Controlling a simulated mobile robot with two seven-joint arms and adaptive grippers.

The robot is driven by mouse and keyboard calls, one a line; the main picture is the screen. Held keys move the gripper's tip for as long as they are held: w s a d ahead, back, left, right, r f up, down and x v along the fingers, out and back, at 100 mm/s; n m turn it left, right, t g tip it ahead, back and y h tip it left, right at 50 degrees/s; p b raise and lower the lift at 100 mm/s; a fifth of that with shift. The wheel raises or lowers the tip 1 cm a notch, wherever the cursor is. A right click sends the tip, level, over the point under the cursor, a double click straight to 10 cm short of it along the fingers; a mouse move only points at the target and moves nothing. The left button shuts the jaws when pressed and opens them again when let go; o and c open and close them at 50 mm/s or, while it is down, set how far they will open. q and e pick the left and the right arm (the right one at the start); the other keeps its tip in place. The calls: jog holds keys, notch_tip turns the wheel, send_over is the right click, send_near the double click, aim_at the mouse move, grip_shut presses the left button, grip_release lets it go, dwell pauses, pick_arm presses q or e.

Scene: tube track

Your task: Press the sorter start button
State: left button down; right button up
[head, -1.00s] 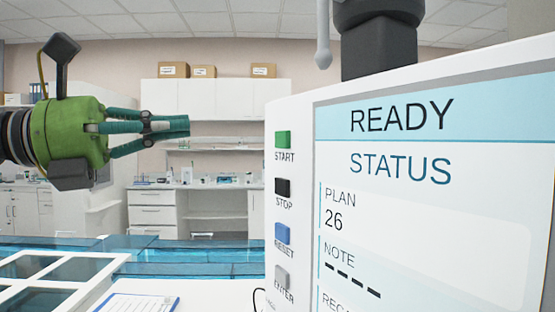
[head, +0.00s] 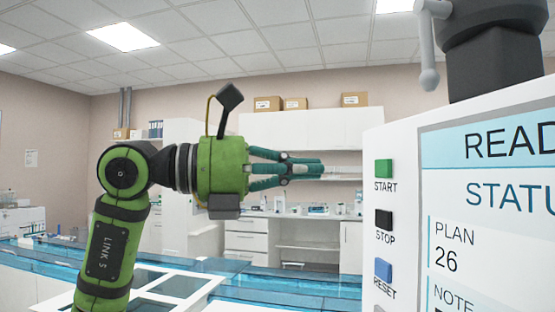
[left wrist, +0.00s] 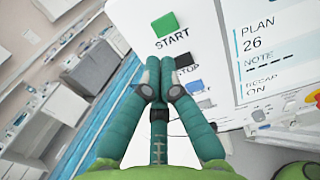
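The green START button (head: 383,168) is the top one in a column on the left edge of a white panel (head: 400,140). It also shows in the left wrist view (left wrist: 166,24), just beyond the fingertips. My left gripper (head: 318,168) is shut, its teal fingers together and empty, pointing right at about the button's height. In the head view a gap separates the fingertips from the panel edge. In the left wrist view the fingertips (left wrist: 158,72) lie below the START label. My right gripper is not identifiable.
The black STOP button (head: 383,220) and blue RESET button (head: 383,270) sit below START. The panel's screen (head: 500,180) reads READY in part, with PLAN 26. White cabinets (head: 290,135) and a blue-edged bench (head: 290,280) stand behind.

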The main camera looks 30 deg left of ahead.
aim_at(377, 169)
pick_arm(q)
jog(key=p+x, duration=0.2)
jog(key=x, duration=0.4)
jog(key=shift+w+d+r, duration=0.1)
jog(key=shift+w+d, duration=0.05)
jog(key=shift+d, duration=0.15)
jog(key=shift+w+d, duration=0.45)
jog(key=shift+d, duration=0.05)
